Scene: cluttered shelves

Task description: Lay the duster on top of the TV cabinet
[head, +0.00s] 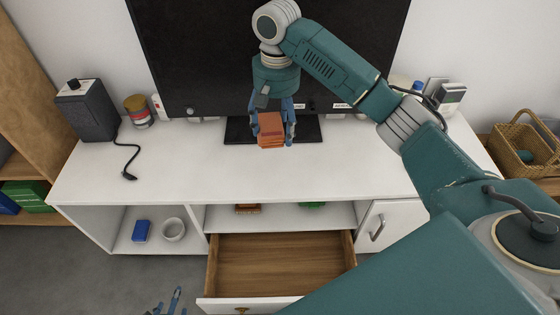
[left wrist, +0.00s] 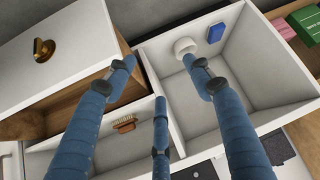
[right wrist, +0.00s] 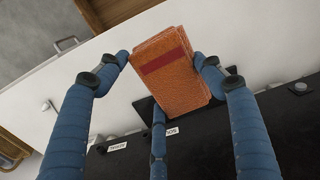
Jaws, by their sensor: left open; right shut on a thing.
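My right gripper (head: 272,122) is shut on an orange folded block with a darker red band, which looks like the duster (head: 270,131). In the right wrist view the duster (right wrist: 180,66) sits between the fingers. It is over the white top of the TV cabinet (head: 170,170), in front of the TV's black base. I cannot tell whether it touches the top. My left gripper (head: 168,302) is low, in front of the cabinet, open and empty. In the left wrist view its fingers (left wrist: 163,78) spread before the cabinet's open compartments.
A TV (head: 200,60) stands at the back of the top. A black box (head: 88,110) with a cable and a jar (head: 138,111) are at left. The drawer (head: 280,262) is pulled open. The top's front left is clear.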

